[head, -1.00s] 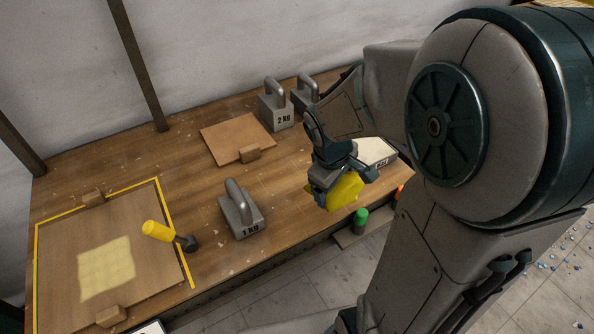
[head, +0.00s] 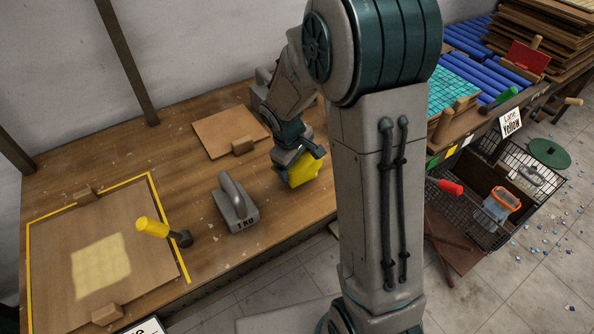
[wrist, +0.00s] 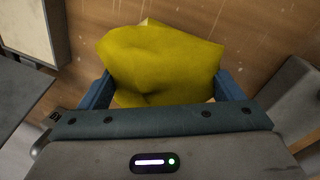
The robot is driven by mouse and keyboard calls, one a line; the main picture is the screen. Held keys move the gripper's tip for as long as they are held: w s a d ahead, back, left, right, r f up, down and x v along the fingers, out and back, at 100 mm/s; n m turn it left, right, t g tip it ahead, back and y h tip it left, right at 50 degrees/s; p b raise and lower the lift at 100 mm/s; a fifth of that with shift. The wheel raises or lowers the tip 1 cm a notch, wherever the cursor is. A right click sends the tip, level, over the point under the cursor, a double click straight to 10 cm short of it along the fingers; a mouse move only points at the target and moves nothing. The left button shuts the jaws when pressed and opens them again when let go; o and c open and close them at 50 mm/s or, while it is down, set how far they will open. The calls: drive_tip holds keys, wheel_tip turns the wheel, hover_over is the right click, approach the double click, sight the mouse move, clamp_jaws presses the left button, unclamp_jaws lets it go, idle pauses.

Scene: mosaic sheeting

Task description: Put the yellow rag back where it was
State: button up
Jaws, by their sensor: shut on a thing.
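The yellow rag (head: 304,170) is a crumpled cloth held in my gripper (head: 298,165) above the wooden table, right of the grey 1 kg weight. In the wrist view the rag (wrist: 160,65) fills the space between the two blue fingers of my gripper (wrist: 165,90), which are shut on it. A small pale piece shows behind its top edge there. A pale yellow square (head: 101,266) lies on the yellow-framed board (head: 60,235) at the left of the table. I cannot tell how high the rag is above the table.
A small brown board (head: 228,131) lies farther back. A wire basket (head: 470,215) is at the right. Table between the weight and the small board is clear.

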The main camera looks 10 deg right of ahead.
drive_tip(key=shift+f, duration=1.95)
drive_tip(key=shift+f+b, duration=0.2)
drive_tip(key=shift+b, duration=0.1)
drive_tip(key=o, duration=0.7)
drive_tip(key=shift+r, duration=0.15)
